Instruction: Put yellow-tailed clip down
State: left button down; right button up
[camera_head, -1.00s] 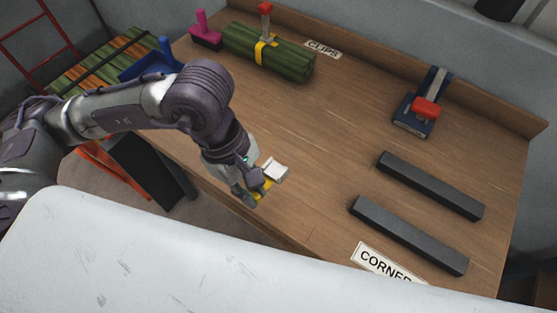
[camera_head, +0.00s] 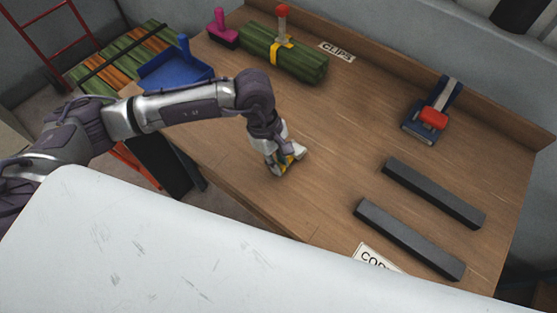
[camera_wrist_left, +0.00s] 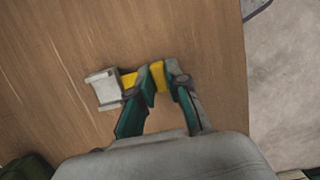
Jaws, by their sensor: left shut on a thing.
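My left gripper (camera_head: 283,171) is shut on the yellow-tailed clip, low over the near left part of the wooden bench (camera_head: 330,130). The clip's pale grey head (camera_head: 299,155) sticks out to the right of the fingers. In the left wrist view the yellow tail (camera_wrist_left: 160,77) lies between the fingertips (camera_wrist_left: 168,88), and the grey head (camera_wrist_left: 103,89) points left. I cannot tell whether the clip touches the bench top. My right gripper does not show.
Two dark grey bars (camera_head: 432,191) (camera_head: 408,239) lie at the right. A tensioner-like blue tool with a red knob (camera_head: 432,120) stands behind them. A strapped green bundle (camera_head: 282,55), a magenta-handled object (camera_head: 222,30) and a "CLIPS" label (camera_head: 337,51) are at the back. The bench's middle is clear.

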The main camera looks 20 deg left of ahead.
pick_arm(q)
jog(key=shift+f, duration=0.4)
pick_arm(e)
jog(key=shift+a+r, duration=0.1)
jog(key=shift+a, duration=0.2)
pick_arm(q)
jog(key=shift+f, duration=0.1)
jog(key=shift+f, duration=0.15)
jog(key=c, duration=1.1)
grip_release()
jog(key=shift+c, duration=0.2)
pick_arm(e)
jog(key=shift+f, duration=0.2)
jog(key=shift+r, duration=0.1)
pick_arm(q)
jog(key=shift+r, duration=0.4)
jog(key=b+v, duration=0.1)
jog(key=v, duration=1)
jog(key=shift+r+b, duration=0.3)
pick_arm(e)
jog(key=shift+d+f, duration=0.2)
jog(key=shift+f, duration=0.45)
